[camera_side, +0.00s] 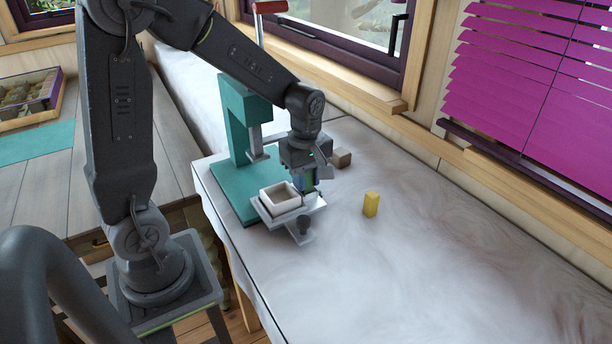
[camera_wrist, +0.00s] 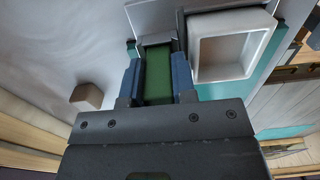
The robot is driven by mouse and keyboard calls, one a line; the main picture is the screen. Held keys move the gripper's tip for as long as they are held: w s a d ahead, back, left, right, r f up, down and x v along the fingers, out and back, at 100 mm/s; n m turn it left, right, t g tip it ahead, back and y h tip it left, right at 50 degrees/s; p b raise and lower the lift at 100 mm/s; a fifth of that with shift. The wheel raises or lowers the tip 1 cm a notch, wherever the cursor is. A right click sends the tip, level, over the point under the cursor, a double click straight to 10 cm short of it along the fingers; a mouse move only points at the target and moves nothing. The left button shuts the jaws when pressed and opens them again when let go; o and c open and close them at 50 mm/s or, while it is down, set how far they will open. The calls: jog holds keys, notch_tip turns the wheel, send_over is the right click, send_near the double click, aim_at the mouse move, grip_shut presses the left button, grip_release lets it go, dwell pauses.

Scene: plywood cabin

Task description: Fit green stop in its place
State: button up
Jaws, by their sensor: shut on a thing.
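The green stop (camera_wrist: 158,76) is a green block between the two blue-grey fingers of my gripper (camera_wrist: 157,80) in the wrist view. My gripper is shut on it. In the side view, my gripper (camera_side: 306,184) points down at the right edge of a light metal fixture (camera_side: 303,238). A white square open tray (camera_side: 280,197) sits on that fixture. In the wrist view, the tray (camera_wrist: 232,44) is right of the stop, and a metal part (camera_wrist: 152,20) lies just beyond the stop's end. I cannot tell whether the stop touches or is seated in the fixture.
A teal press (camera_side: 238,123) with a red handle (camera_side: 271,7) stands behind and left of the fixture. A yellow block (camera_side: 370,204) stands to the right, and a brown block (camera_side: 341,158) lies behind my gripper. The pale table is clear at right and front.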

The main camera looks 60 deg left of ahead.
jog(key=shift+f, duration=0.35)
dwell(0.5)
jog(key=o, duration=0.5)
jog(key=shift+o, duration=0.7)
jog(key=o, duration=0.5)
jog(key=shift+s+f, duration=0.1)
jog(key=shift+s, duration=0.05)
jog(key=o, duration=0.3)
jog(key=shift+r, duration=3.65)
